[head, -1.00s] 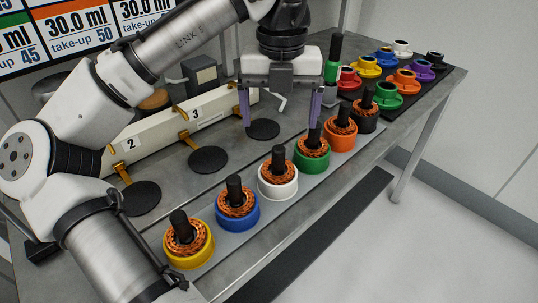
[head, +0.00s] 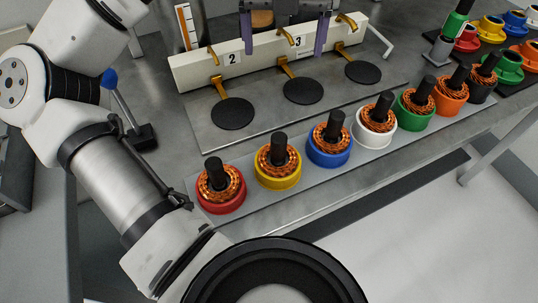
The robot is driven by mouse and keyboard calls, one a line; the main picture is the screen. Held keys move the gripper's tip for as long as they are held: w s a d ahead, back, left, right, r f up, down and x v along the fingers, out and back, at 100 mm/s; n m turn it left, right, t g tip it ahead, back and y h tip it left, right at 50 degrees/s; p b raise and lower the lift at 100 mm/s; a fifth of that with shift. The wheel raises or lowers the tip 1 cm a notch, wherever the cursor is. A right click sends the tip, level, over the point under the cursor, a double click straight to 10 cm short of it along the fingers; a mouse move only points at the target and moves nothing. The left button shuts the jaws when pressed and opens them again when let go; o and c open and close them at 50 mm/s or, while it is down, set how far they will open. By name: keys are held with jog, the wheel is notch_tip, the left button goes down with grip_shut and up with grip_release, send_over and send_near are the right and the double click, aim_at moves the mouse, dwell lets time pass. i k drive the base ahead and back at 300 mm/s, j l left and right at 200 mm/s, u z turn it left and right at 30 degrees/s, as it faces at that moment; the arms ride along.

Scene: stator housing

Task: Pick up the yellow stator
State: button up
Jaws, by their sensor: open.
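The yellow stator (head: 278,178) is a yellow ring with copper windings and an upright black post in its middle. It stands on a light grey strip (head: 236,220) along the table's front edge, between the red stator (head: 221,199) and the blue stator (head: 330,151). My gripper (head: 284,49) is at the top of the head view, its two purple fingers apart with nothing between them. It is above and behind the row, in front of the numbered white bar, well away from the yellow stator. The gripper's upper part is cut off by the frame.
White, green, orange and black stators continue the row to the right. Black discs (head: 303,91) lie before the numbered bar (head: 258,60).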

aim_at(278, 150)
jog(key=k+j+z, duration=0.2)
jog(key=z, duration=0.2)
jog(key=k+j+z, duration=0.1)
jog(key=k+z, duration=0.3)
